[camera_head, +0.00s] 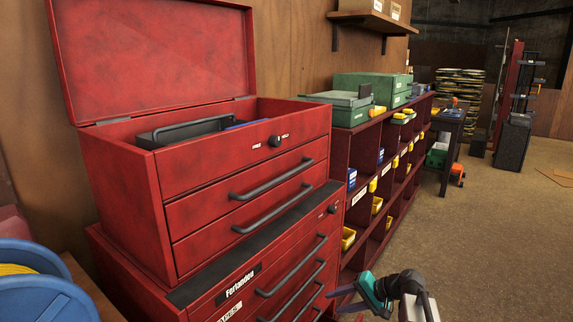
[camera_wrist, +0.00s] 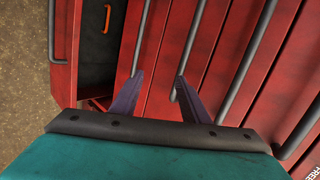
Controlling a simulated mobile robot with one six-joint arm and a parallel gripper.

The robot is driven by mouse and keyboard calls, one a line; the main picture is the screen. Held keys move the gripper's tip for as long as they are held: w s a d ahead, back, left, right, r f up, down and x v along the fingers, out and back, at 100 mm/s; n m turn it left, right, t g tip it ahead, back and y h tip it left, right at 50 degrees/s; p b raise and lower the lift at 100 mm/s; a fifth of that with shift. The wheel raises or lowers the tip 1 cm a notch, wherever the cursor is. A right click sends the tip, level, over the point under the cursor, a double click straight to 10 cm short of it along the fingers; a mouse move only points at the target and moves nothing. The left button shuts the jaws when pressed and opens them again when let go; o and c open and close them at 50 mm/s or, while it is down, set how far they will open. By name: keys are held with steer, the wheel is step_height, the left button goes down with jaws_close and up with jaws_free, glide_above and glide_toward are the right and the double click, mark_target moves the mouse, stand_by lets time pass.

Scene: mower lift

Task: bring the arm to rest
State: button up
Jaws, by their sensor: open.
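My gripper (camera_head: 336,300) shows at the bottom right of the head view, low in front of the red tool chest's lower drawers. Part of my arm is cut off by the bottom edge. In the wrist view, the two dark fingers of my gripper (camera_wrist: 160,77) are apart with nothing between them. Behind them are red drawer fronts (camera_wrist: 158,60) with long grey handles. I cannot tell how close the fingertips are to the handles.
The red tool chest (camera_head: 240,160) stands at left, lid open. A dark red shelf unit (camera_head: 357,217) with bins adjoins it. Blue reels (camera_head: 40,285) sit at bottom left. The wrist view shows a dark recess (camera_wrist: 93,50) holding an orange item (camera_wrist: 107,18). Open floor (camera_head: 490,240) lies at right.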

steer(key=s+f+n+g+h, duration=0.5)
steer(key=s+f+g+h, duration=0.4)
steer(key=s+f, duration=2.95)
step_height(320, 180, up, 14)
steer(key=s+g+p, duration=0.1)
steer(key=s+p, duration=0.1)
steer(key=p, duration=1)
steer(key=shift+s, duration=0.1)
steer(key=shift+c, duration=0.5)
